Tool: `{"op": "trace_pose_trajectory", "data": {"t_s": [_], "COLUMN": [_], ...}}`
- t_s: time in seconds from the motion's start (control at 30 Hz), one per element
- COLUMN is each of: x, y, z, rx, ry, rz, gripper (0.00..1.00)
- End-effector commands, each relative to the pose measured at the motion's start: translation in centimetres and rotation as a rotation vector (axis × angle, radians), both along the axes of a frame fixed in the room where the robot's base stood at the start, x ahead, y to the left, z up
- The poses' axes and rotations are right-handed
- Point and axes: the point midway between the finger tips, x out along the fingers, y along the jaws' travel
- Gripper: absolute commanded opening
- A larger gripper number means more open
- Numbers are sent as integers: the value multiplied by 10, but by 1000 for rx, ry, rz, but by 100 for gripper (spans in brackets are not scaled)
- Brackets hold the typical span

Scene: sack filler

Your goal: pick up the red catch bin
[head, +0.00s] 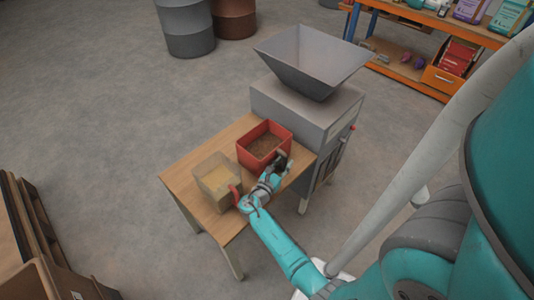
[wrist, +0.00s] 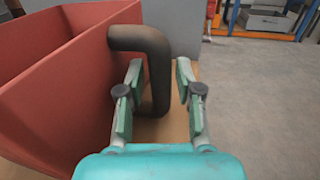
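The red catch bin (head: 243,157) stands on a wooden table, with brown material in it. Its red wall (wrist: 60,90) fills the left of the wrist view. A dark looped handle (wrist: 158,75) sticks out from the bin's side. My gripper (wrist: 159,66) is open, its fingers apart, with the handle's upright bar showing between them. The left finger overlaps the loop in the picture. I cannot tell how deep the bar sits between the fingers, and no grip shows. In the head view my gripper (head: 279,164) is at the bin's near right side.
A beige bin (head: 212,187) with yellowish contents and a red handle stands beside it on the wooden table (head: 178,168). The grey hopper machine (head: 300,105) stands right behind. Floor left of the table is clear.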

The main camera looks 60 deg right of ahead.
Motion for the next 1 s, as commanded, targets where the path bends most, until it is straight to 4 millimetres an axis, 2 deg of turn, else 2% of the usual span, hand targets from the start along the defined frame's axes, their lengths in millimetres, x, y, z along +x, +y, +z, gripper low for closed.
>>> {"op": "trace_pose_trajectory", "data": {"t_s": [0.1,0.33,0.47,0.5,1.0], "x": [0,0,0,0,0], "y": [-7,-8,-8,-8,-8], "z": [0,0,0,0,5], "rx": [0,0,0,0,-1], "ry": [1,0,0,0,-2], "rz": [0,1,1,1,1], "gripper": [35,35,2,0,0]}}
